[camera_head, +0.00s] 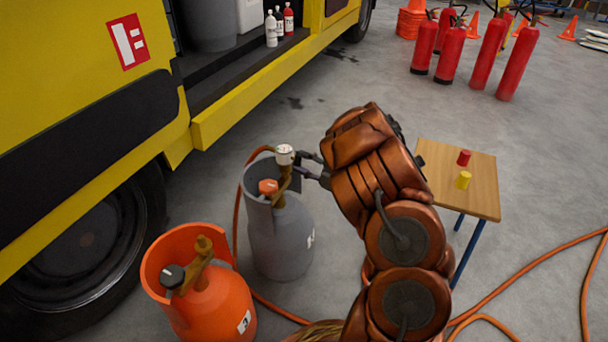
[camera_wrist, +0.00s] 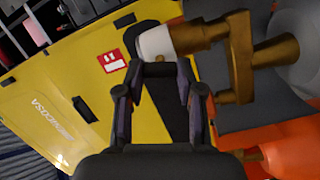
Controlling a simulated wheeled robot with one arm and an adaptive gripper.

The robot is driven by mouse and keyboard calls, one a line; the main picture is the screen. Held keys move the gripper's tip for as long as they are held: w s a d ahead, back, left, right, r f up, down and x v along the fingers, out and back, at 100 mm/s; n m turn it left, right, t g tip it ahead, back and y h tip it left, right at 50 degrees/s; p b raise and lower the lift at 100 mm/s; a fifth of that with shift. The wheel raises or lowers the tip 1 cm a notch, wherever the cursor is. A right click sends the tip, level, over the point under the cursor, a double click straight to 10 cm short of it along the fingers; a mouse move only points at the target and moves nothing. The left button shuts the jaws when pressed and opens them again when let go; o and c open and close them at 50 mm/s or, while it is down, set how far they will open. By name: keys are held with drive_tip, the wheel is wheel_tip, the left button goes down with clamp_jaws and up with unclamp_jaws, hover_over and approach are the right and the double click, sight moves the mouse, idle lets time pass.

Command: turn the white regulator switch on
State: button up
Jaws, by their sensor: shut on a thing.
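The white regulator switch (camera_head: 284,153) is a short round knob on the brass valve of the grey gas cylinder (camera_head: 278,238). My gripper (camera_head: 300,157) reaches it from the right and is shut on it. In the wrist view the white switch (camera_wrist: 156,43) lies at the tips of my gripper's fingers (camera_wrist: 160,62), with the brass valve (camera_wrist: 238,50) to its right. The fingers hide part of the switch, and I cannot read its setting.
An orange-red knob (camera_head: 268,187) sits lower on the grey cylinder. An orange cylinder (camera_head: 215,305) with a black knob (camera_head: 173,275) stands in front. A yellow truck (camera_head: 85,80) is at left. A small table (camera_head: 482,190) with red and yellow pieces stands at right. Orange hoses cross the floor.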

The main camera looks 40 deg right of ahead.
drive_tip(key=shift+f+n+b, duration=0.1)
drive_tip(key=shift+n+b, duration=1.9)
drive_tip(key=shift+b, duration=0.8)
drive_tip(key=o, duration=1.2)
drive_tip(key=shift+c, duration=0.2)
drive_tip(key=v, duration=1.2)
